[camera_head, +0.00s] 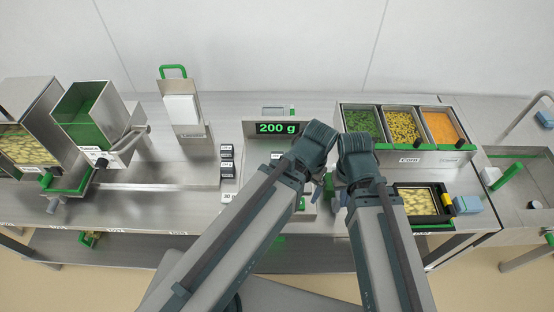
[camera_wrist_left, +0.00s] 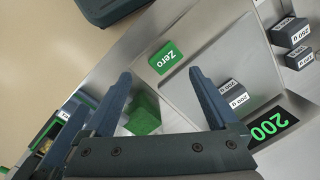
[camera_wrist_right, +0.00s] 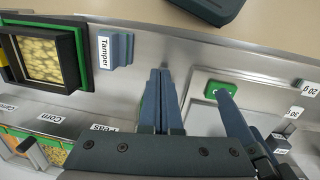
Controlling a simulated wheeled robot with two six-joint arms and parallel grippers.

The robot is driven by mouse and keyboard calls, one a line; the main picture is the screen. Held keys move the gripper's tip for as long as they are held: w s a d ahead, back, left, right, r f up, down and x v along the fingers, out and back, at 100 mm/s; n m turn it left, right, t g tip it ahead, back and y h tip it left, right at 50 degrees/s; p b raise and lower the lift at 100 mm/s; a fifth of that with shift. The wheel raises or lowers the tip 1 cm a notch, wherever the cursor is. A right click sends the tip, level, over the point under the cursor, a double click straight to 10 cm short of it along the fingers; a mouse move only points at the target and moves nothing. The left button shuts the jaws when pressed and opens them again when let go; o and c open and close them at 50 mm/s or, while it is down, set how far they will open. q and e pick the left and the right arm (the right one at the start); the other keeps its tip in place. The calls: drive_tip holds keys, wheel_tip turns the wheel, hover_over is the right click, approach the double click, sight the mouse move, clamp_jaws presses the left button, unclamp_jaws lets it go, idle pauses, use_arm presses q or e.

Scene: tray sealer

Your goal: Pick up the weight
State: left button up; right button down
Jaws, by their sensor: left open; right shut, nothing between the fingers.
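A dark block weight (camera_wrist_left: 232,95) with a white label, apparently 200 g, stands on the steel scale plate (camera_wrist_left: 200,84) in the left wrist view. It also shows in the head view (camera_head: 277,155), in front of the display (camera_head: 278,128), which reads 200 g. My left gripper (camera_wrist_left: 160,73) is open and empty, to the left of the weight in its wrist view, near the green Zero button (camera_wrist_left: 165,58). My right gripper (camera_wrist_right: 160,72) is shut and empty, close beside the left one. In the head view my arms hide much of the scale's front.
More weights (camera_head: 227,160) stand left of the scale, with a 30 g one (camera_head: 228,198) nearer. Ingredient bins (camera_head: 405,158) stand on the right. A filled tray (camera_head: 418,203) and blue tamper (camera_head: 467,204) sit near the front right. Steel hoppers (camera_head: 88,100) stand at left.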

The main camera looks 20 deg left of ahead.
use_arm(q)
drive_tip(key=w+a+r+m+h+p, duration=0.25)
drive_tip(key=w+a+m, duration=0.25)
drive_tip(key=w+a, duration=0.25)
drive_tip(key=m+t+h+p, duration=0.1)
drive_tip(key=m+t+h, duration=0.15)
drive_tip(key=m, duration=0.35)
approach(277, 156)
drive_tip(key=shift+g+h, duration=0.3)
drive_tip(key=shift+g, duration=0.15)
drive_tip(key=b+x, duration=0.1)
drive_tip(key=b, duration=0.1)
drive_tip(key=b+x, duration=0.2)
drive_tip(key=b, duration=0.1)
drive_tip(key=b+x, duration=0.2)
drive_tip(key=b, duration=0.1)
drive_tip(key=shift+w+d+f, duration=0.1)
drive_tip(key=shift+w+f, duration=0.1)
drive_tip(key=shift+w, duration=0.1)
use_arm(e)
wheel_tip(277, 156, down, 4)
drive_tip(key=shift+f, duration=0.1)
